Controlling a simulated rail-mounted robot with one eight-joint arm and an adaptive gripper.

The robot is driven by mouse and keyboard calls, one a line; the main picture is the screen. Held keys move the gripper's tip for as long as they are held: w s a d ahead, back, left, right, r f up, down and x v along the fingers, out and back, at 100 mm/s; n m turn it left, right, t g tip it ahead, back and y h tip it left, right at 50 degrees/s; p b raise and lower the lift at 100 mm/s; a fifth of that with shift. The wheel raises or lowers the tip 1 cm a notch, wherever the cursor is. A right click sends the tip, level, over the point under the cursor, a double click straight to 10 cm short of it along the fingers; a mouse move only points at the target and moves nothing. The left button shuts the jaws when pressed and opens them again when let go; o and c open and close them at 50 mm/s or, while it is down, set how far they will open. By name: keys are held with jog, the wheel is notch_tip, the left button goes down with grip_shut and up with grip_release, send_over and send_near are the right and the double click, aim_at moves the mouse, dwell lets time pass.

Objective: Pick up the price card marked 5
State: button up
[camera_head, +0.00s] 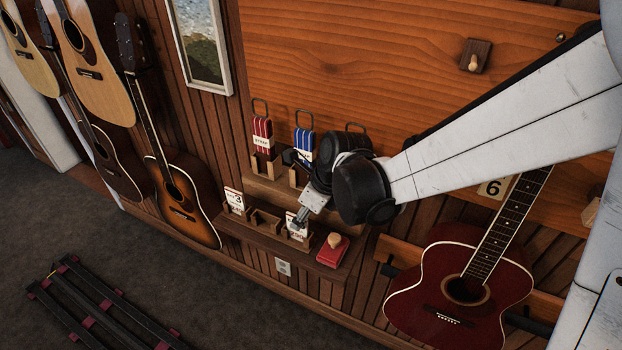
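A white price card (295,229) with red print stands in the right slot of the lower wooden shelf. Its number is partly hidden by my gripper and I cannot read it clearly. My gripper (301,218) is at this card's upper right edge, pointing down. Its fingertips are small and overlap the card, so I cannot tell whether they touch it or are closed. Another price card (235,201), marked 3, stands in the left slot of the same shelf. The wooden slot (265,219) between them looks empty.
Red straps (262,133) and blue straps (304,143) stand in holders on the upper step, close behind my wrist. A red box (332,252) with a wooden knob sits right of the card. A red guitar (462,284) hangs at right, by a tag marked 6 (493,188).

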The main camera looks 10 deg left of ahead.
aim_at(298, 239)
jog(key=shift+x, duration=1.55)
jog(key=shift+s+a, duration=0.1)
jog(key=shift+a, duration=0.05)
grip_shut()
